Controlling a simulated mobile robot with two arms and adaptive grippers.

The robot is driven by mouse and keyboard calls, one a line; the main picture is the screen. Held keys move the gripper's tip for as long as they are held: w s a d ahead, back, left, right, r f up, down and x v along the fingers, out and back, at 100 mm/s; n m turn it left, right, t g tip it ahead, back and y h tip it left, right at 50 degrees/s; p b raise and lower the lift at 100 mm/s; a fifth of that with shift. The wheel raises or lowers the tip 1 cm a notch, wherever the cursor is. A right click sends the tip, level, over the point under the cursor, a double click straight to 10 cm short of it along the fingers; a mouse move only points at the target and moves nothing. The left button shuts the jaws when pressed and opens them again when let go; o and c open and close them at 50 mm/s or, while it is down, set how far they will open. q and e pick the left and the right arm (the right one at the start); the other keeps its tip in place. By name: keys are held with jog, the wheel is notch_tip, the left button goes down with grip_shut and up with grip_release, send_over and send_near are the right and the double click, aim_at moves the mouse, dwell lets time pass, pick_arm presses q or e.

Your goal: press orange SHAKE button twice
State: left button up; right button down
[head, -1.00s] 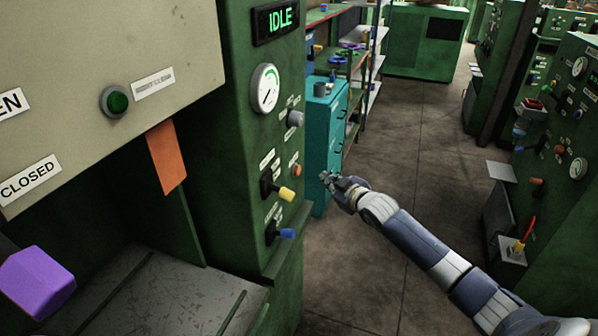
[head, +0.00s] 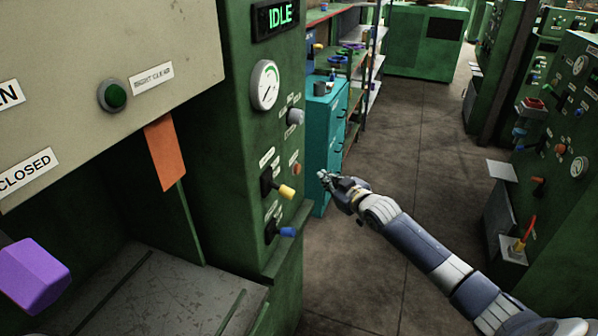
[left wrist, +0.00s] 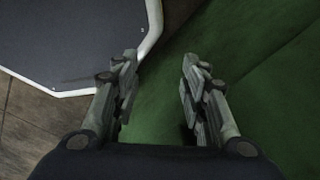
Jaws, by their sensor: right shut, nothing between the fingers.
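A small orange-red button (head: 295,169) sits on the green machine's control panel, right of a black switch with a yellow lever (head: 285,192). The lettering beside it is too small to read. My right gripper (head: 324,177) is shut and empty. In the picture it is just right of the button and slightly lower, with a gap between them. My left gripper shows only in the left wrist view (left wrist: 158,85); its fingers are apart with nothing between them, over a green surface.
A teal cabinet (head: 323,125) stands behind my right gripper. The floor (head: 400,150) in the aisle is clear.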

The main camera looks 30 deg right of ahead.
aim_at(297, 169)
jog(key=s+d+m+t+b, duration=0.1)
jog(key=m, duration=0.3)
jog(key=d+r+m+t+h+b, duration=0.1)
jog(key=m+t, duration=0.1)
jog(key=m, duration=0.2)
jog(key=s+d+m+t+b, duration=0.1)
jog(key=m, duration=0.2)
jog(key=shift+s+d+r+m+h+b, duration=0.3)
jog(key=shift+s+m+h, duration=0.05)
jog(key=shift+m+h, duration=0.05)
jog(key=w+a, duration=0.5)
jog(key=w, duration=0.1)
jog(key=shift+w+a+p, duration=0.35)
jog(key=shift+a+p, duration=0.05)
jog(key=shift+p, duration=0.05)
jog(key=shift+w, duration=0.1)
dwell(0.8)
jog(key=shift+w+a, duration=0.25)
jog(key=shift+a, duration=0.05)
